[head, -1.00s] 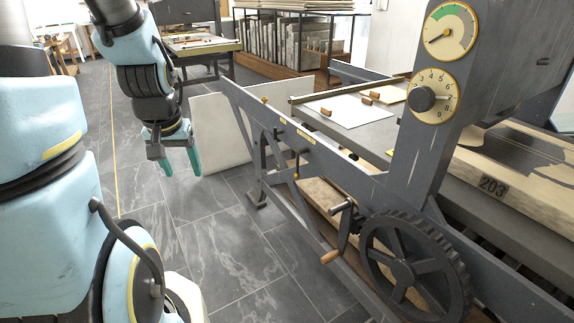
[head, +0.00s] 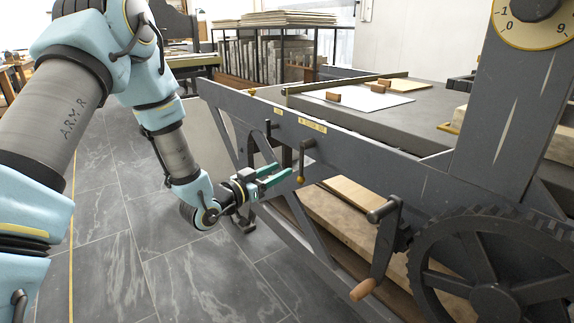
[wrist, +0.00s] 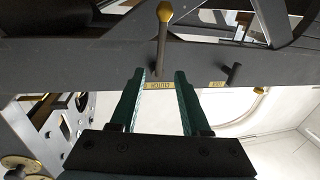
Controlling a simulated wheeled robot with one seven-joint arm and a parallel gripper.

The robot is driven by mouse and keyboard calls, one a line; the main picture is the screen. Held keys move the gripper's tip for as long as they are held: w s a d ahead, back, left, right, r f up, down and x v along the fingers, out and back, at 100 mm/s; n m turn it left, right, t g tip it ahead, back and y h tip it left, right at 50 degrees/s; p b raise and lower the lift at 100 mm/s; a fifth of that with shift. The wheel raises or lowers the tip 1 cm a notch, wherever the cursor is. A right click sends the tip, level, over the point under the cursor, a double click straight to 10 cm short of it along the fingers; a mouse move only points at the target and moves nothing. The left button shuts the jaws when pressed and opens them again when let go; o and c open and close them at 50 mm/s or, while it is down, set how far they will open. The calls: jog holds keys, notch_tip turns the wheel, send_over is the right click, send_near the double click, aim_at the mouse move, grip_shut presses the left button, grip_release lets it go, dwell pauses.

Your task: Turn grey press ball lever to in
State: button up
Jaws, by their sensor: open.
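The ball lever (head: 303,157) is a thin stem with a yellow ball at its lower end, hanging on the side rail of the grey press (head: 360,157). In the wrist view the lever (wrist: 161,45) points up the picture, ball at the top. My gripper (head: 284,173) is open and empty, its green fingers directed at the lever, with the tips close to the ball in the head view.
Small yellow label plates (head: 312,126) sit on the rail; I cannot read them surely. A dark peg (head: 268,132) is left of the lever. A crank with a wooden handle (head: 363,290) and a large gear wheel (head: 490,270) stand at the right. The floor (head: 110,250) at left is clear.

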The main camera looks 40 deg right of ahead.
send_over(301, 176)
jog(key=shift+w+d, duration=0.25)
dwell(0.3)
grip_shut()
dwell(1.3)
